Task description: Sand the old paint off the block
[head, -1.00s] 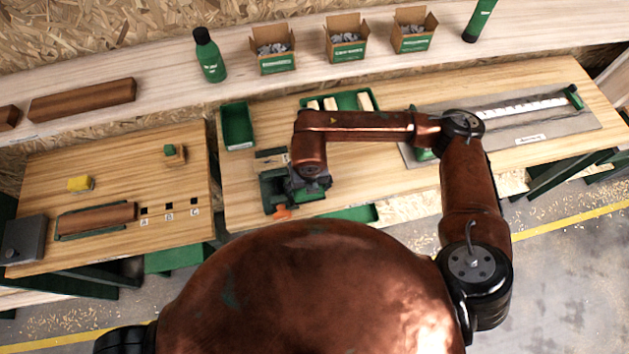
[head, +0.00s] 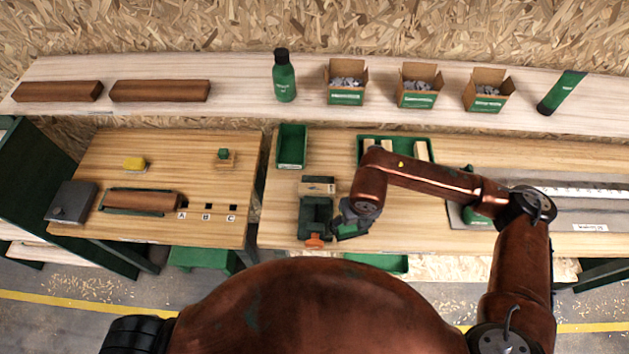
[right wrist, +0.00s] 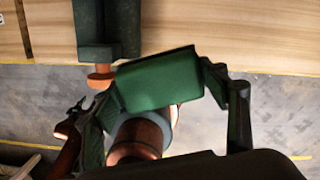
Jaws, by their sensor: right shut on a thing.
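My right gripper (head: 352,222) is shut on a green block (right wrist: 160,80), which shows between its fingers in the right wrist view. In the head view the green block (head: 352,232) is partly hidden by the gripper, just right of a dark green vise (head: 316,215) with an orange handle (head: 315,241). The vise also shows at the top of the right wrist view (right wrist: 105,28). A light wooden piece (head: 318,186) sits at the vise's far end; I cannot tell whether it carries paint. The held block appears apart from the vise. My left gripper is not in view.
A green tray (head: 292,147) stands behind the vise, and a larger green tray (head: 364,143) holds wooden blocks.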

